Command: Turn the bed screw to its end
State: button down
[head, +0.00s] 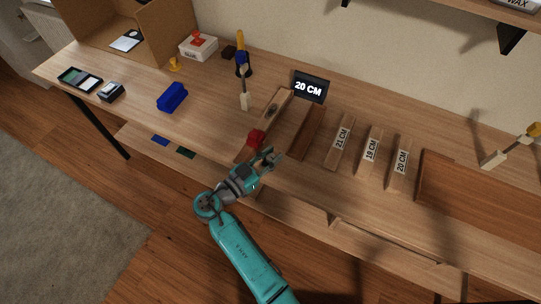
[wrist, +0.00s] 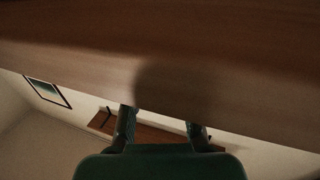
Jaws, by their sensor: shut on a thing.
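A narrow wooden bed (head: 276,103) lies on the bench, with a small dark metal part on it and a red piece (head: 256,138) at its front end. My gripper (head: 273,156) is at the bench's front edge, just right of and below the red piece. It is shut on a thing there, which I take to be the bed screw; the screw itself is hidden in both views. In the wrist view my fingers (wrist: 161,130) point up at a dark wooden surface (wrist: 160,65), with a gap showing between them.
A display (head: 310,87) reads 20 CM. A plain brown board (head: 306,132) lies right of the bed, then strips marked 21 CM (head: 340,142), 19 CM (head: 369,150) and 20 CM (head: 401,161).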

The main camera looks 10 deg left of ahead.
jog(key=c, duration=0.9)
grip_release()
jog(key=v, duration=1.2)
